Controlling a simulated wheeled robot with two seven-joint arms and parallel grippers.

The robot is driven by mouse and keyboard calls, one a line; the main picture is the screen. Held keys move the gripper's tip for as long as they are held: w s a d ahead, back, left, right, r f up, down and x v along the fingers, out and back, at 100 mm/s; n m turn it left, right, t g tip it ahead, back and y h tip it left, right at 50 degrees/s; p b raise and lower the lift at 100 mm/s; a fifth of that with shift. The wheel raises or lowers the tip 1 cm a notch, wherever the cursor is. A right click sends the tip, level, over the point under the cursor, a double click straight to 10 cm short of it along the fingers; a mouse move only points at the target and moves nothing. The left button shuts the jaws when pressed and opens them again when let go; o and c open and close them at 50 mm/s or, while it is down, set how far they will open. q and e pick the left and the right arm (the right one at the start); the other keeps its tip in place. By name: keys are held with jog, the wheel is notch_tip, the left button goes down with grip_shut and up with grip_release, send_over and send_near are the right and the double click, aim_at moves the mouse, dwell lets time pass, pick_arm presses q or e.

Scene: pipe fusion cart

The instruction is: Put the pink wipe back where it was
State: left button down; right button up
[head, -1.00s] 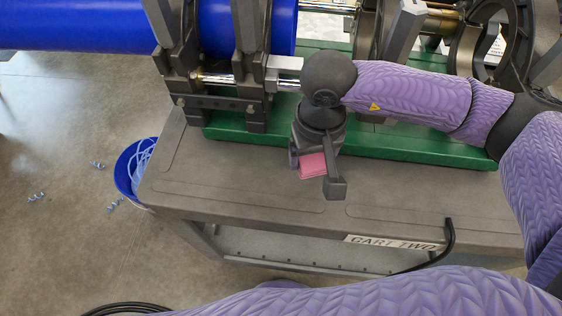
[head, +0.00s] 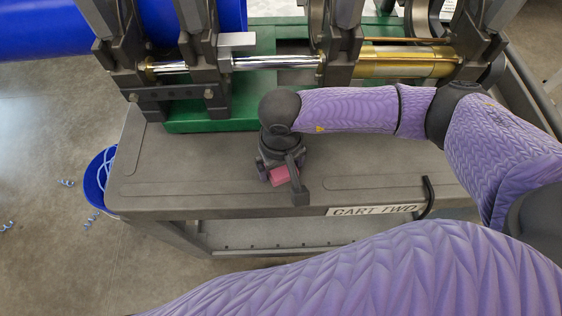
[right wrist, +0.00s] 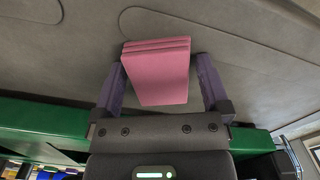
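The pink wipe (head: 283,175) is a small folded stack over the front part of the grey cart top (head: 190,185). My right gripper (head: 281,178) points down over the cart with the wipe between its fingers. In the right wrist view the wipe (right wrist: 158,75) lies between the two purple fingers of the gripper (right wrist: 160,65), its layered edge facing away from the palm. I cannot tell whether its underside touches the cart top. My left gripper is not in view.
A green base (head: 215,118) carries dark clamps (head: 205,75) and a blue pipe (head: 165,20) behind the gripper. A blue bucket (head: 96,180) stands on the floor left of the cart. A black bent handle (head: 430,195) rises near the CART TWO label (head: 375,210). The cart top's left part is clear.

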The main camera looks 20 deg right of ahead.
jog(key=shift+r, duration=0.25)
notch_tip(320, 180, up, 12)
jog(key=p, duration=0.2)
jog(key=shift+p, duration=0.35)
jog(key=shift+f, duration=0.1)
